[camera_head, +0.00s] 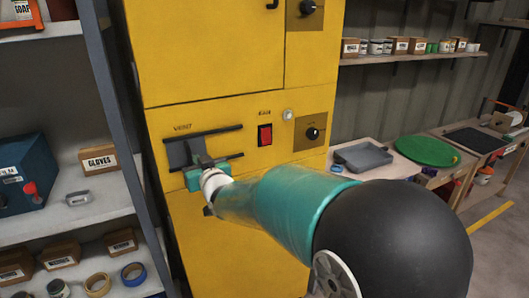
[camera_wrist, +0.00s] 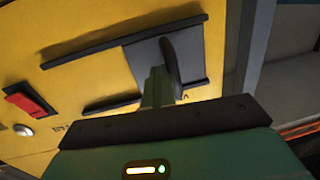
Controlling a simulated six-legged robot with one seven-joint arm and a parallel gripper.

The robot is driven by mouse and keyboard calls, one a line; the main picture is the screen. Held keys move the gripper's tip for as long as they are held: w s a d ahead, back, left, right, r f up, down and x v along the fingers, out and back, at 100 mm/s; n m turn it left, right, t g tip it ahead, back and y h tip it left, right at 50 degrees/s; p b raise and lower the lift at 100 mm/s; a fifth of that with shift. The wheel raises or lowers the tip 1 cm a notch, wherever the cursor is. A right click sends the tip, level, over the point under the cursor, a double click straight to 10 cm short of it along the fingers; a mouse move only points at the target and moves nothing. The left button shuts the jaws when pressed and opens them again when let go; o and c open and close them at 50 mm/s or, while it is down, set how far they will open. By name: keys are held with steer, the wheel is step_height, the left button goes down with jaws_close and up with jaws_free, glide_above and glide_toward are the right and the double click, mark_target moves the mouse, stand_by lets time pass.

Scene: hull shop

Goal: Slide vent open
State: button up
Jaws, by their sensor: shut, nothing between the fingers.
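The vent is a dark grey sliding plate (camera_head: 178,153) between two black horizontal rails on the front of a yellow cabinet (camera_head: 215,55). The plate sits at the left end of the rails, and bare yellow panel shows between the rails to its right. In the wrist view, which is turned round, the plate (camera_wrist: 143,62) is toward the right end and carries an upright dark handle (camera_wrist: 172,62). My gripper (camera_head: 201,164) is at the plate, its fingers (camera_wrist: 158,85) shut and empty, close beside the handle. I cannot tell whether they touch it. My gripper hides part of the lower rail.
A red switch (camera_head: 265,134) and a dark knob (camera_head: 312,133) are on the cabinet right of the vent. A shelf rack (camera_head: 105,90) with boxes and tape rolls stands close on the left. A workbench with a grey tray (camera_head: 362,157) is at the right.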

mark_target(201, 147)
steer(key=shift+o, duration=1.3)
steer(key=shift+w+a+r, duration=0.15)
steer(key=shift+w+r, duration=0.2)
steer(key=shift+r, duration=0.4)
steer(key=shift+o, duration=0.2)
steer(key=shift+s+d, duration=0.15)
steer(key=shift+d, duration=0.1)
steer(key=d, duration=0.2)
steer(key=shift+d+t, duration=0.3)
steer(key=shift+f, duration=0.2)
steer(key=d+v, duration=0.1)
steer(key=v, duration=1.1)
steer(key=shift+s+d, duration=0.1)
steer(key=shift+d, duration=0.1)
